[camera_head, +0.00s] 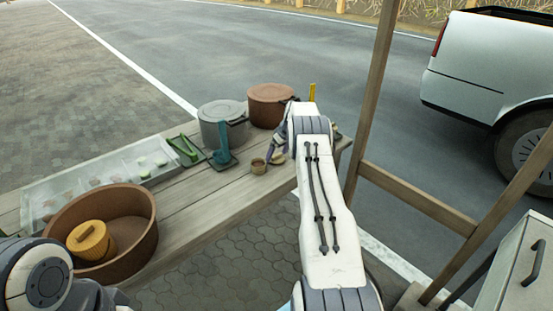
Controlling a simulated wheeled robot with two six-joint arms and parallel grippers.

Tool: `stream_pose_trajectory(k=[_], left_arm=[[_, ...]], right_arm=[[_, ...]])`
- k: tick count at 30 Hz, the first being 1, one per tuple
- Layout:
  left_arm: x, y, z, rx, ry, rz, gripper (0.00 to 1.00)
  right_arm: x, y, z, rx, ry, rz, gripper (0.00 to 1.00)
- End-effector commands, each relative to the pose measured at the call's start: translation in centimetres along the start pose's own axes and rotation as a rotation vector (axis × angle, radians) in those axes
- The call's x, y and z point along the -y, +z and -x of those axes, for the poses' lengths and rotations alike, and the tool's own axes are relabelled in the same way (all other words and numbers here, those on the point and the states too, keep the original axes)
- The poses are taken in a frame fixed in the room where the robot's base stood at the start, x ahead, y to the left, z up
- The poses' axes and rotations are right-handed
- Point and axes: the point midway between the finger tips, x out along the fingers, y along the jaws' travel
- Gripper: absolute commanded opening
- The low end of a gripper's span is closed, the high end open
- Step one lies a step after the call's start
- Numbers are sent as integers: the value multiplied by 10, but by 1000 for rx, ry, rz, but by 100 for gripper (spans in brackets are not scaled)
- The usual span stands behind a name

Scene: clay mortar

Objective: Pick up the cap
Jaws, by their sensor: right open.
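My right arm reaches over the wooden table, and its gripper (273,157) is low near the table's right end, open. A small round brown cup-like piece (258,167) stands on the tabletop just left of the gripper. A tan bit (279,158) shows at the gripper, partly hidden by it; I cannot tell whether it is the cap. No other thing is clearly the cap. Part of my left arm shows at the bottom left, with its gripper out of view.
The wooden table (196,191) holds a grey lidded pot (222,131), a brown pot (268,112), a green stand (222,150), a green tool (184,148), a clear tray (50,190), and a brown basin (135,232) with a yellow lidded pot (91,240). A wooden post (369,100) rises right.

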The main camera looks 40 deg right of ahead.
Motion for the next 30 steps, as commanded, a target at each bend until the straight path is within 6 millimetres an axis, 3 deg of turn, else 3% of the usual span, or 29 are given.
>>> stream_pose_trajectory(k=[4, 9, 12, 14, 30], left_arm=[[0, 0, 0, 0, 0, 0, 37], [0, 0, 0, 0, 0, 0, 37], [0, 0, 0, 0, 0, 0, 37], [0, 0, 0, 0, 0, 0, 37], [0, 0, -3, 0, 0, 0, 37]], right_arm=[[0, 0, 0, 0, 0, 0, 91], [0, 0, 0, 1, 0, 0, 27], [0, 0, 0, 1, 0, 0, 25], [0, 0, 0, 1, 0, 0, 7], [0, -3, 8, 1, 1, 0, 7]])
